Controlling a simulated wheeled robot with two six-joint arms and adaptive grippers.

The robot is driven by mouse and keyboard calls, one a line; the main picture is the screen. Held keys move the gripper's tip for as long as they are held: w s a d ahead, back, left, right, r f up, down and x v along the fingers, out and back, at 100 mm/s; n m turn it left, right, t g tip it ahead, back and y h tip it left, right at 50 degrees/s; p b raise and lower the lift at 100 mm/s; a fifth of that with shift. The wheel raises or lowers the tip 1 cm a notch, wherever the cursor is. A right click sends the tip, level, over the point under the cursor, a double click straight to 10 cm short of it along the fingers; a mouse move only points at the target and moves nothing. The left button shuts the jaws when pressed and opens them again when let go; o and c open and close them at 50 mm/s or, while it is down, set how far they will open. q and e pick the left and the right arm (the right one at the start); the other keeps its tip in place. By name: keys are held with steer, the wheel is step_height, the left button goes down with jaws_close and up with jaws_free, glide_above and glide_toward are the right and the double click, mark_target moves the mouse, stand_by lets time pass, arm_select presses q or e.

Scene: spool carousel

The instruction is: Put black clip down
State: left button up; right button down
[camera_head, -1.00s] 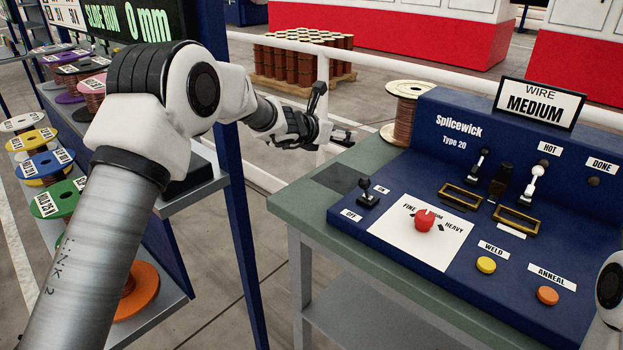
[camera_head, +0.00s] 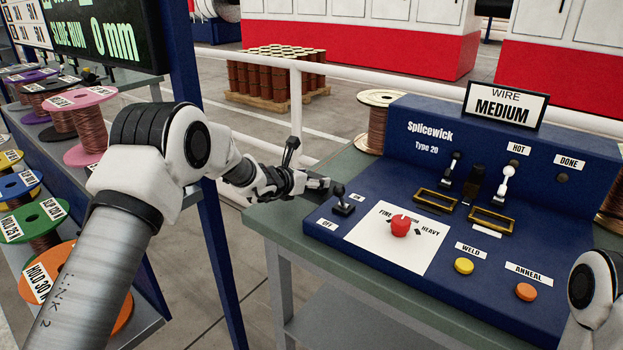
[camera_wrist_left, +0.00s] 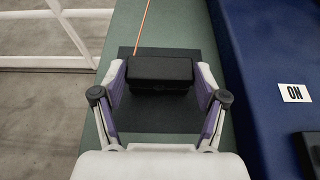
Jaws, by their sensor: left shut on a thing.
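My left gripper (camera_head: 318,186) is over the left end of the green bench, beside the blue Splicewick machine (camera_head: 420,150). In the left wrist view its two fingers (camera_wrist_left: 160,78) are shut on the black clip (camera_wrist_left: 160,70), a dark rectangular block. A thin copper-coloured wire (camera_wrist_left: 143,25) runs away from the clip. The clip is over a dark square pad (camera_wrist_left: 155,117) on the bench (camera_wrist_left: 105,100); I cannot tell whether it touches the pad. In the head view the clip is hard to make out by the gripper. My right gripper is out of view.
The OFF/ON lever (camera_head: 343,203) stands close to the left fingertips. A white rail (camera_head: 295,100) runs behind.

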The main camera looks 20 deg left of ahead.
arm_select(q)
steer(key=shift+f, duration=0.2)
steer(key=o, duration=1.2)
steer(key=shift+c, duration=0.2)
steer(key=shift+r, duration=0.1)
steer(key=shift+r, duration=0.2)
steer(key=shift+s+a, duration=0.1)
steer(key=shift+s, duration=0.15)
steer(key=b+v, duration=0.2)
steer(key=v, duration=0.9)
steer(key=shift+s+r, duration=0.1)
steer(key=shift+s, duration=0.15)
